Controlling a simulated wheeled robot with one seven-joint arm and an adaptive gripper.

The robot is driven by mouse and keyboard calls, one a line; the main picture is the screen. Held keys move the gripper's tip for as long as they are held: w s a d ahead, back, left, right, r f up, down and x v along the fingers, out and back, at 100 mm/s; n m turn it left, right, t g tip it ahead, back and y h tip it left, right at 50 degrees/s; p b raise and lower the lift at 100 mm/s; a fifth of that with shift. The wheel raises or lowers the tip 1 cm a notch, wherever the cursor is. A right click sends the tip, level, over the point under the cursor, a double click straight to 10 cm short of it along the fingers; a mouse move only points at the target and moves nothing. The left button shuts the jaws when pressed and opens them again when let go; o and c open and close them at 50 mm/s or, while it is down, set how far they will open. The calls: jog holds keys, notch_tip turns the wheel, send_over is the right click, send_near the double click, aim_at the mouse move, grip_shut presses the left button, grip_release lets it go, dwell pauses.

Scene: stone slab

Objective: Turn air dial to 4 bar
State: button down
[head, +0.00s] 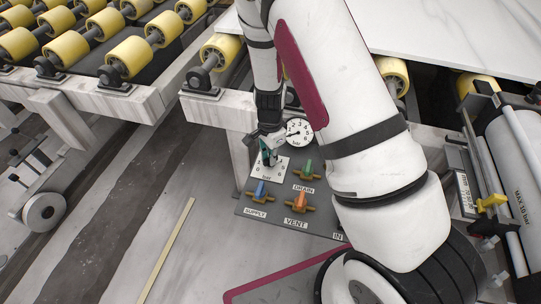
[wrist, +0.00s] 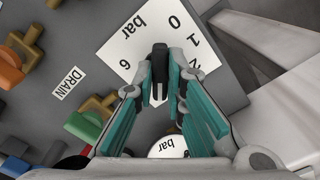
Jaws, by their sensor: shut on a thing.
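The air dial's white square plate (head: 284,172) stands on the grey valve panel in the head view. In the wrist view the plate (wrist: 112,52) shows "bar" and the numbers 0, 1, 2 and 6; the others are hidden by my fingers. The black dial knob (wrist: 159,56) sits at the plate's middle. My gripper (head: 268,155), with teal finger pads, is shut on the knob, and its fingertips (wrist: 160,72) lie on either side of it. Which number the knob points to cannot be told. A round white gauge marked in bar (head: 299,131) stands just behind; its reading is too small to tell.
Close to the dial are a blue SUPPLY valve (head: 260,189), an orange VENT valve (head: 299,202) and a green DRAIN valve (head: 308,167). Yellow rollers (head: 130,56) and a white stone slab (head: 430,35) lie behind. My arm hides part of the panel's right side.

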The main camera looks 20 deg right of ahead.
jog(key=c, duration=1.6)
grip_release()
jog(key=shift+c, duration=0.2)
notch_tip(320, 180, up, 12)
jog(key=shift+r, duration=0.1)
